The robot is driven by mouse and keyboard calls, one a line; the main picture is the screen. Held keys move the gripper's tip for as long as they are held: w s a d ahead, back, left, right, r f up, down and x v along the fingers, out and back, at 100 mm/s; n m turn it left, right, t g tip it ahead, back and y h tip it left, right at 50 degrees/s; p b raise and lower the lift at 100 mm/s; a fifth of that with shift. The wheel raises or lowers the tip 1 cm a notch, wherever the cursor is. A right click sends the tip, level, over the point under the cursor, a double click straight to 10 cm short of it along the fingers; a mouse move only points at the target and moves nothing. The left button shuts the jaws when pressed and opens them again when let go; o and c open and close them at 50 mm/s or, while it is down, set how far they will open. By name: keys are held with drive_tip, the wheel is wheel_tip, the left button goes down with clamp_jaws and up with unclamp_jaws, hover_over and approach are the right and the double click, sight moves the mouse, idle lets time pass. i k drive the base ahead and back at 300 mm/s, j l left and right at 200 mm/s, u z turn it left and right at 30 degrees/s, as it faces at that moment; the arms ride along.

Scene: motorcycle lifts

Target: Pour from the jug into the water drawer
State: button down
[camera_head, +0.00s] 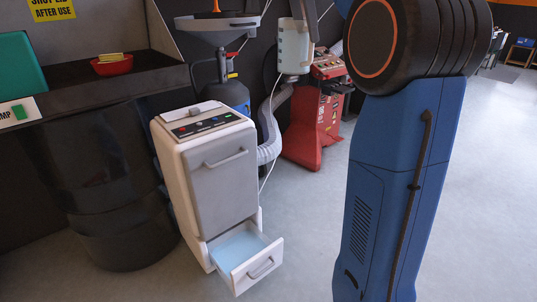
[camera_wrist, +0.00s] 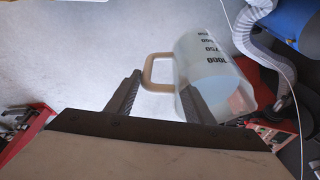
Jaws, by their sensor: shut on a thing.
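The jug (camera_head: 291,48) is translucent with dark volume marks and a tan handle. In the head view it hangs above and right of the white machine, looking close to upright. The jug (camera_wrist: 208,62) also shows in the wrist view, with its handle between the two dark fingers of my gripper (camera_wrist: 160,82). My gripper is shut on the jug at the handle. The water drawer (camera_head: 243,279) is pulled out at the bottom of the white machine, below the jug. Its inside looks pale blue. What is in the jug is not clear.
The white machine (camera_head: 222,178) has a button panel on top. A black drum (camera_head: 105,195) and bench stand left, with a red bowl (camera_head: 112,66). A grey hose (camera_head: 269,135) and red machine (camera_head: 308,125) are behind. The floor in front of the drawer is clear.

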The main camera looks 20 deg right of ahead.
sight(244, 260)
drive_tip(key=k+l, duration=0.1)
drive_tip(key=l, duration=0.4)
drive_tip(key=k+l+z, duration=0.1)
drive_tip(key=l, duration=0.95)
drive_tip(key=k+z, duration=0.05)
drive_tip(key=k, duration=0.05)
